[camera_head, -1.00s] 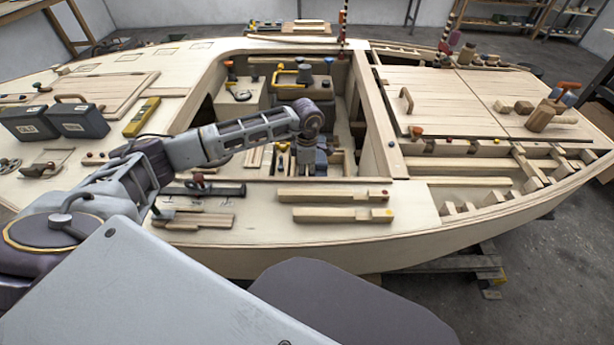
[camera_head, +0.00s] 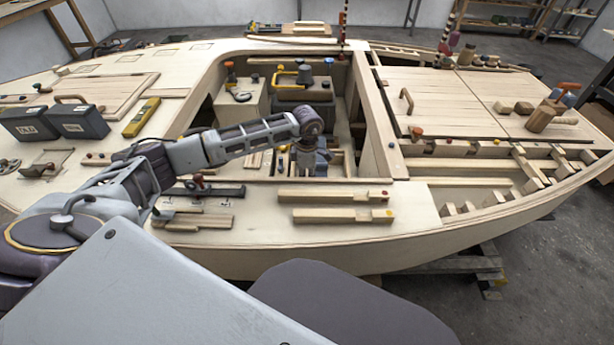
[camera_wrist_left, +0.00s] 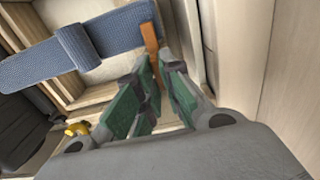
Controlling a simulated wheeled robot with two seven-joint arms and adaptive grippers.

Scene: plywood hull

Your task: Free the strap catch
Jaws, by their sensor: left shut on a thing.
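A blue woven strap (camera_wrist_left: 105,45) runs across the upper left of the left wrist view, with a thicker band around it. A narrow orange tab (camera_wrist_left: 150,38), which looks like the strap catch, stands at the strap's right end. My left gripper (camera_wrist_left: 160,69) has its green-padded fingers shut on the tab's near end, which is partly hidden between them. In the head view my left arm reaches down into the open cockpit, where the gripper (camera_head: 305,160) is small and hard to make out. The strap and catch are not clear there. My right gripper is not in view.
A pale wooden wall (camera_wrist_left: 235,60) rises close to the right of the gripper. A yellow knob (camera_wrist_left: 77,129) is at lower left.

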